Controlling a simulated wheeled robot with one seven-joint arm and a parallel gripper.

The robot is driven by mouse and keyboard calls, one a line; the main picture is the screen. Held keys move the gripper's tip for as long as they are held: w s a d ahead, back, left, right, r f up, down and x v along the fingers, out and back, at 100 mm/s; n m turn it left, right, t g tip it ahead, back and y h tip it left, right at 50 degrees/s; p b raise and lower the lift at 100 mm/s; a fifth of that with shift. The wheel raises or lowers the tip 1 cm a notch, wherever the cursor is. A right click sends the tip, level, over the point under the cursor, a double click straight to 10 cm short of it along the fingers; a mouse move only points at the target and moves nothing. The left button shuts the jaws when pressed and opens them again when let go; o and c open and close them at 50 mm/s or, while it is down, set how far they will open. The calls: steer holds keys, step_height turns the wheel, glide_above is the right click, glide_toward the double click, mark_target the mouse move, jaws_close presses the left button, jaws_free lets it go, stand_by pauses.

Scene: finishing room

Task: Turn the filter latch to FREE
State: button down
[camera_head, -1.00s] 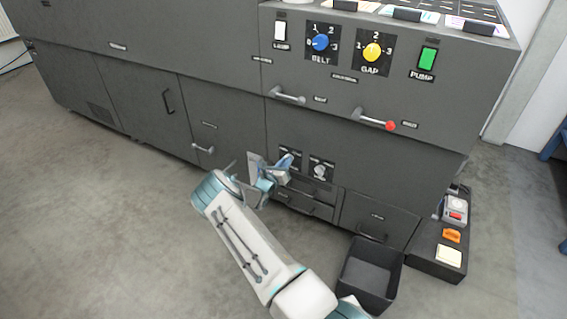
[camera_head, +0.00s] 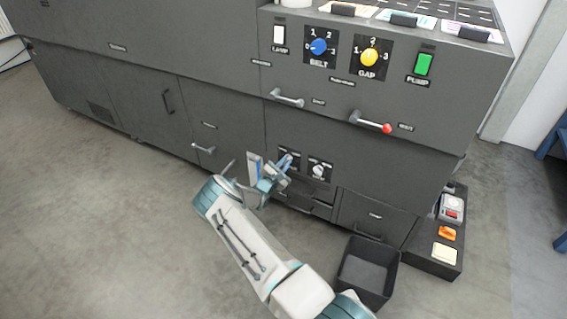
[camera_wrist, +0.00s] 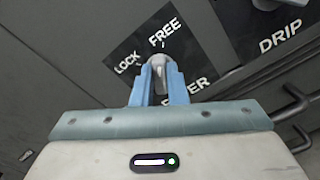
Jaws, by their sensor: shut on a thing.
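The filter latch (camera_wrist: 162,69) is a light grey knob on a black plate marked LOCK and FREE in the wrist view. My gripper (camera_wrist: 162,72) has its two blue fingers closed on the latch. The latch's pointer end is partly hidden between the fingers, but it and the white tick above it lie near the word FREE (camera_wrist: 165,29), right of LOCK (camera_wrist: 127,63). In the head view my gripper (camera_head: 287,163) is at the low front panel, where its own fingers and wrist cover most of the latch plate.
Right of the latch is the DRIP knob (camera_head: 319,171) on its own plate. Drawers with bar handles lie below, and a lever with a red tip (camera_head: 386,128) sits above. An open dark bin (camera_head: 352,285) stands on the floor at the right.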

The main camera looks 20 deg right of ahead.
steer(key=shift+s+d+m, duration=0.1)
steer(key=shift+d+m, duration=0.1)
steer(key=shift+m, duration=1)
steer(key=shift+p, duration=0.3)
steer(key=c, duration=1.4)
jaws_free()
steer(key=shift+s+d, duration=0.1)
steer(key=shift+d, duration=0.05)
steer(key=shift+c, duration=0.2)
steer(key=p+v, duration=0.3)
steer(key=v, duration=1.1)
